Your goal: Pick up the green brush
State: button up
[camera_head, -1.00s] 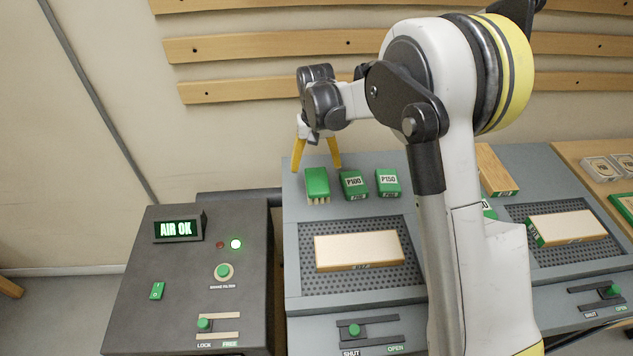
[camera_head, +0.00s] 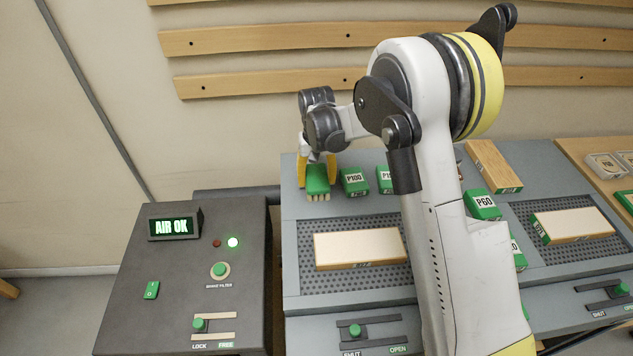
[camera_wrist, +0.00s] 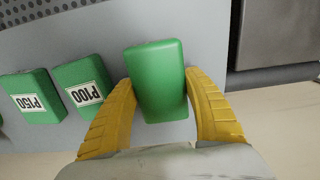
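The green brush (camera_head: 317,180) has a green block body with pale bristles at its front end. It is at the back left of the grey bench, and its green top shows in the wrist view (camera_wrist: 158,78). My gripper (camera_head: 318,174) is low over it, with one yellow finger on each side. In the wrist view my gripper's fingers (camera_wrist: 160,90) are drawn in to the brush's two long sides and appear to touch it. The brush appears to be at bench level, with no clear gap beneath it.
Green blocks labelled P100 (camera_head: 354,181) and P150 (camera_head: 386,181) stand to the right of the brush. A pale wooden block (camera_head: 358,248) lies on the perforated panel in front. A dark control box (camera_head: 180,290) reading AIR OK stands at left. The wall is behind.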

aim_at(318, 177)
jog(key=shift+r, duration=0.5)
jog(key=r+p, duration=0.1)
jog(key=r, duration=0.1)
jog(key=r+p, duration=0.1)
jog(key=r, duration=0.1)
jog(key=shift+s+d, duration=0.15)
jog(key=shift+s, duration=0.05)
jog(key=s+d+r+p, duration=0.2)
jog(key=s+d+r, duration=0.4)
jog(key=s, duration=0.2)
jog(key=shift+s+d, duration=0.4)
jog(key=shift+o, duration=1.4)
jog(key=shift+c, duration=0.2)
